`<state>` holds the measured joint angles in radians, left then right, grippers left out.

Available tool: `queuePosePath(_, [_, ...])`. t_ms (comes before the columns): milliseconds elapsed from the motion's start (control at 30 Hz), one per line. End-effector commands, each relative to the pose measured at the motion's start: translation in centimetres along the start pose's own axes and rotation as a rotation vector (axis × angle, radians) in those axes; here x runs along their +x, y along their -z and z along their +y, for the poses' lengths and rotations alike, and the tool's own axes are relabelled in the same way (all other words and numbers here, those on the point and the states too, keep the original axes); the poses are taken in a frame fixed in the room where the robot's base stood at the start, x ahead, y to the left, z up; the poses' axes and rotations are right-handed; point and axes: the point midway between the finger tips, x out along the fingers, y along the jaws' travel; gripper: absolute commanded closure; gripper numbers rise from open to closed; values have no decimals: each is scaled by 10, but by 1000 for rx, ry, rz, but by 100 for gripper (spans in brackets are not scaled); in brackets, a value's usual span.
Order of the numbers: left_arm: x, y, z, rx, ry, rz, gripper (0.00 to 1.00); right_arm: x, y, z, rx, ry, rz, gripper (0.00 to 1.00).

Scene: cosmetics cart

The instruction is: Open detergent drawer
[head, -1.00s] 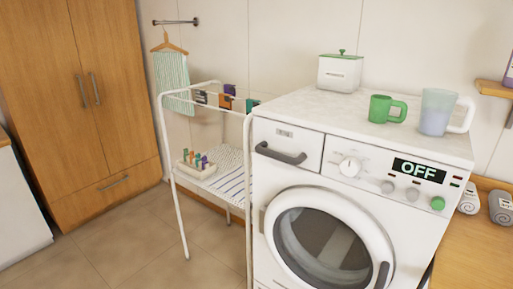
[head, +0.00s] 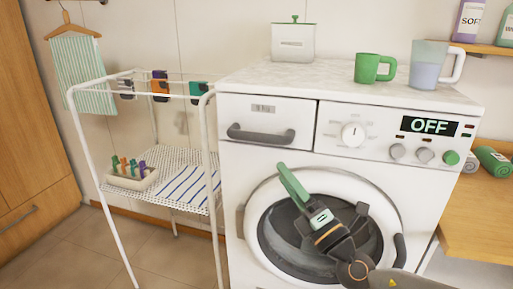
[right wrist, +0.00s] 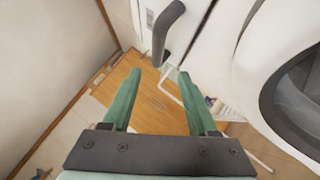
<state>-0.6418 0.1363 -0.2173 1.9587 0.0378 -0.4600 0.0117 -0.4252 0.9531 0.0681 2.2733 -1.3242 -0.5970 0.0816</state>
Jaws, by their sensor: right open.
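The detergent drawer (head: 266,116) is at the washing machine's upper left, its front flush with the machine. Its dark grey bar handle (head: 262,134) runs across the front. My right gripper (head: 284,170) is in front of the round door, below and slightly right of the handle, apart from it. In the right wrist view its two green fingers (right wrist: 159,74) are spread with nothing between them. A dark curved handle (right wrist: 166,30), seemingly the drawer's, shows just beyond the fingertips. My left gripper is not in view.
The round door (head: 330,240) lies behind my right gripper. A white drying rack (head: 75,98) stands close on the left. A wooden counter (head: 480,220) is at right.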

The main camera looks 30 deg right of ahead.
Motion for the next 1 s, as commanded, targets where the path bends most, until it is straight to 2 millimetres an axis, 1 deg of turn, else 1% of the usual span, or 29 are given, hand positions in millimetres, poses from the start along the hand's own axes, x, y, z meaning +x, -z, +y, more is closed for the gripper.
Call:
queuePosePath(100, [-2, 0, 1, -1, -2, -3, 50, 6, -1, 6, -13, -17, 0, 41])
queuePosePath(267, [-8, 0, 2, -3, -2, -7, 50, 21, -2, 6, -11, -15, 0, 41])
queuePosePath(567, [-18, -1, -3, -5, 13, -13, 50, 55, -2, 7, -11, -13, 0, 41])
queuePosePath(767, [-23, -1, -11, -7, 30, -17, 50, 79, -2, 7, -9, -13, -1, 41])
queuePosePath(1000, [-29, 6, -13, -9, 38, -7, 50, 108, -1, 6, -9, -11, -1, 41])
